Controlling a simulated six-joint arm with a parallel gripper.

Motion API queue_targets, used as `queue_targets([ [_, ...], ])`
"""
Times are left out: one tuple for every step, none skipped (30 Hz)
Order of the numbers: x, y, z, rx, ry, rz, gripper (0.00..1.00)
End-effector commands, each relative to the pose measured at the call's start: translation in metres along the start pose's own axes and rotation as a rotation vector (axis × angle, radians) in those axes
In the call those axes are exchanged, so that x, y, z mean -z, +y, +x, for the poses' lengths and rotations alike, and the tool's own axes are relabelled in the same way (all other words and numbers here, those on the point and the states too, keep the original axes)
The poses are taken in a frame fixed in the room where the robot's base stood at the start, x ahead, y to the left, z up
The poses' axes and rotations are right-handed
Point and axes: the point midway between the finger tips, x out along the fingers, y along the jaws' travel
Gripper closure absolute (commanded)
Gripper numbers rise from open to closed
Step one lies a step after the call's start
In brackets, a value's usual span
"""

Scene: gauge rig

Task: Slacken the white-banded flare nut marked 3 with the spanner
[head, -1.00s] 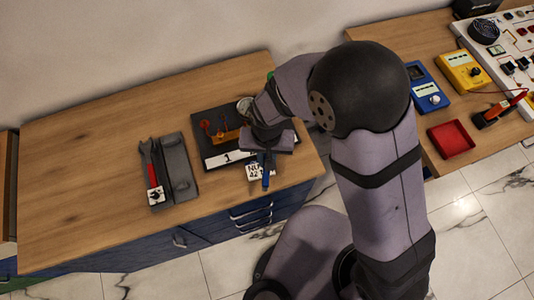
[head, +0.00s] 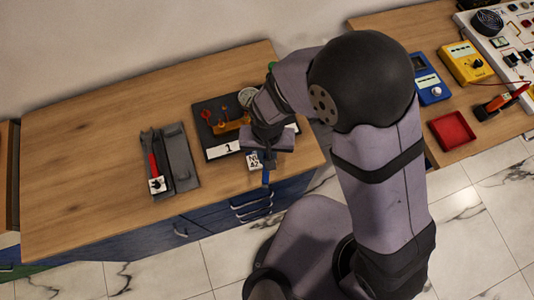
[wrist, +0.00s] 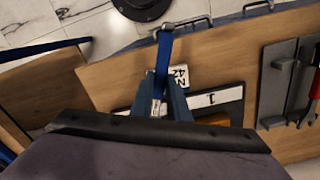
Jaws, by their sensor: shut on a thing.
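My gripper (head: 266,152) is at the bench's front edge, shut on a blue-handled spanner (head: 266,177). In the wrist view the spanner (wrist: 163,62) runs up from between my fingers (wrist: 160,92), with a metal end at the top. A white tag (wrist: 180,76) reading NU 42 shows beside it; I cannot tell whether it is attached. The dark rig plate (head: 204,112) bears a brass manifold (head: 226,127), red parts, a gauge (head: 246,97) and a white label 1 (head: 226,148). My arm covers its right part. I cannot make out the white-banded nut or a 3.
A grey tray (head: 180,160) and a red-handled spanner (head: 153,165) with a white tag lie left of the rig. The bench's left half is clear. Another bench at right holds a blue meter (head: 428,85), a yellow meter (head: 466,62) and a red tray (head: 452,131).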

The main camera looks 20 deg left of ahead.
Motion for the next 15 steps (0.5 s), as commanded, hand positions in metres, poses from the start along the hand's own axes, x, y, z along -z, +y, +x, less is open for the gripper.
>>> queue_targets([
  [0.000, 0.000, -0.003, 0.001, 0.001, 0.000, 1.00],
  [0.000, 0.000, -0.005, 0.001, 0.001, 0.000, 1.00],
  [0.000, 0.000, -0.007, 0.001, 0.001, 0.000, 1.00],
  [0.000, 0.000, -0.008, 0.001, 0.001, 0.000, 1.00],
  [0.000, 0.000, -0.010, 0.001, 0.001, 0.000, 1.00],
  [0.000, 0.000, -0.012, 0.001, 0.001, 0.000, 1.00],
  [0.000, 0.000, -0.014, 0.001, 0.001, 0.000, 1.00],
  [0.000, 0.000, -0.016, 0.000, 0.001, 0.000, 1.00],
  [0.000, 0.000, -0.018, 0.000, 0.001, 0.000, 1.00],
  [0.000, 0.000, -0.019, 0.000, 0.001, 0.000, 1.00],
  [0.000, 0.000, -0.021, 0.000, 0.001, 0.000, 1.00],
  [0.000, 0.000, -0.023, 0.000, 0.001, 0.000, 1.00],
  [0.000, 0.000, -0.025, 0.000, 0.001, 0.000, 1.00],
  [0.000, 0.000, -0.026, 0.000, 0.001, 0.000, 1.00],
  [0.000, 0.000, -0.029, 0.000, 0.001, 0.000, 1.00],
])
